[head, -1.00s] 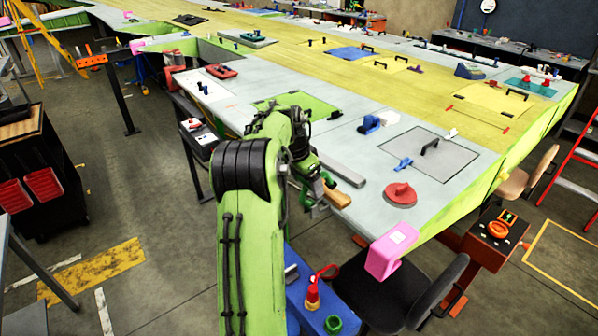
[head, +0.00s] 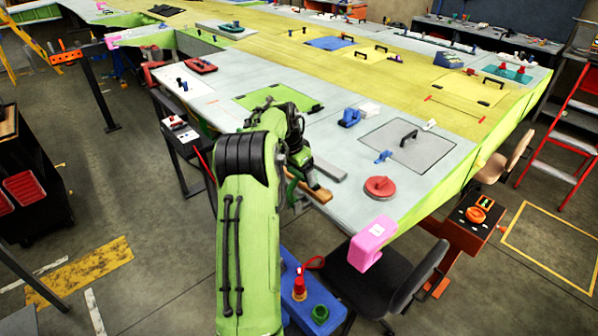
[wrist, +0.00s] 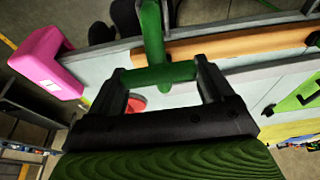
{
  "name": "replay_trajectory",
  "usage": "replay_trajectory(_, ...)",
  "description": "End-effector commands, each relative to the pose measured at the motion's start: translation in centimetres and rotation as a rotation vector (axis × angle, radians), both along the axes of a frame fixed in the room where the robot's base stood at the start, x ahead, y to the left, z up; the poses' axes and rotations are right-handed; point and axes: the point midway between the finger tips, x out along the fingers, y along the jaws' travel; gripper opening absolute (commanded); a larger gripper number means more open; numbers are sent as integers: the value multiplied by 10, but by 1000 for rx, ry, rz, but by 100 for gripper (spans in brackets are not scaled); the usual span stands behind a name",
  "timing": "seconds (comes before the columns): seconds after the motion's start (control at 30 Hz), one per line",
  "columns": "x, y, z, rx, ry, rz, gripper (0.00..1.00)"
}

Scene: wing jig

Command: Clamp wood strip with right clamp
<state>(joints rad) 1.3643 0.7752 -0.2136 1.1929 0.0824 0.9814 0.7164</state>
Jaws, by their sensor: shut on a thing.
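My gripper (wrist: 160,82) is shut on a green clamp (wrist: 152,35), gripping its crosswise green bar between the two dark fingers. In the head view my gripper (head: 300,172) is at the table's near edge, partly hidden by my arm. The brown wood strip (wrist: 225,45) runs to the right from beside the clamp's upright bar in the wrist view. In the head view the wood strip (head: 320,193) lies at the table edge, just right of my gripper. I cannot tell whether the clamp's jaws touch the strip.
A grey bar (head: 328,169) lies on the table (head: 345,205) behind the strip. A pink block (head: 372,243) sits at the table's corner, with a red round object (head: 379,187) nearby. A black chair (head: 375,280) stands close to the near edge.

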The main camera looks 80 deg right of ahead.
Motion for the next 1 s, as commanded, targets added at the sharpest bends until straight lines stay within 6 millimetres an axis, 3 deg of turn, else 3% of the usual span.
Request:
replay_trajectory(0.2, -2, 2, -6, 12, 3, -5, 26)
replay_trajectory(0.23, -2, 2, -6, 12, 3, -5, 84)
replay_trajectory(0.33, -1, 2, -5, 11, 2, -4, 99)
replay_trajectory(0.57, 0, 1, -2, 8, 1, -2, 100)
replay_trajectory(0.67, 2, 3, 8, 3, 1, -1, 100)
replay_trajectory(1.0, 19, 21, 99, 4, 0, 0, 100)
